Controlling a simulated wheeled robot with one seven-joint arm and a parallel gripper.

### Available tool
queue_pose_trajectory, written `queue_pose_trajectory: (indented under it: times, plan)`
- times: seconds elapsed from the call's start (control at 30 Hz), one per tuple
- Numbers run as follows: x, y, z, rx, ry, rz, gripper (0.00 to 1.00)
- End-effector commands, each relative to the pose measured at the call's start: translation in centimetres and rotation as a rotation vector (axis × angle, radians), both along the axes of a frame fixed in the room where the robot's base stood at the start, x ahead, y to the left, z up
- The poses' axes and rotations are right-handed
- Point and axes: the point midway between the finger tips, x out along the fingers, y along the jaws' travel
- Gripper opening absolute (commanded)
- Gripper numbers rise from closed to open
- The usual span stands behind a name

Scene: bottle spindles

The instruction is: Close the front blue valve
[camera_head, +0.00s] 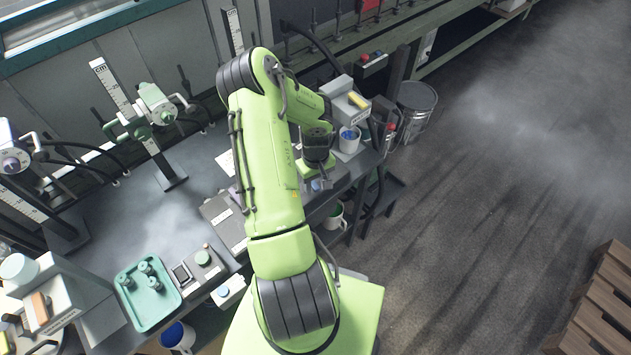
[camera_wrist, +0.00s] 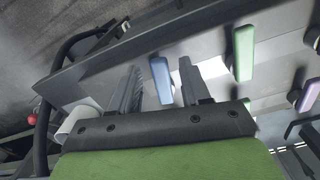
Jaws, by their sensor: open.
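A blue valve handle (camera_wrist: 161,80) shows in the wrist view as a flat upright bar below the dark bench edge. My gripper (camera_wrist: 159,72) is open, with one dark finger on each side of the blue handle in the picture. In the head view a small blue part (camera_head: 319,185) shows at the bench front beside my arm's end; my fingers are hidden there.
In the wrist view a green handle (camera_wrist: 243,53) and a purple handle (camera_wrist: 309,95) stand right of my gripper. A dark bench edge (camera_wrist: 150,38) crosses close above the fingers. In the head view a grey bin (camera_head: 415,108) stands past the bench; open floor lies right.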

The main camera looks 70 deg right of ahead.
Motion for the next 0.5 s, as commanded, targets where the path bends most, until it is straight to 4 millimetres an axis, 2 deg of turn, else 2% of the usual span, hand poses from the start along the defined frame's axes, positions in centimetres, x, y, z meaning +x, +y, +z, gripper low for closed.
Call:
queue_pose_trajectory:
  times: [0.03, 0.3, 0.33, 0.5]
  plan:
    - [0.01, 0.00, 0.02, 0.000, 0.000, 0.000, 0.44]
    - [0.01, 0.00, 0.04, 0.000, 0.000, 0.000, 0.02]
    - [0.01, 0.00, 0.04, 0.000, 0.000, 0.000, 0.00]
    - [-0.09, -0.15, -0.07, -0.001, 0.000, 0.034, 0.00]
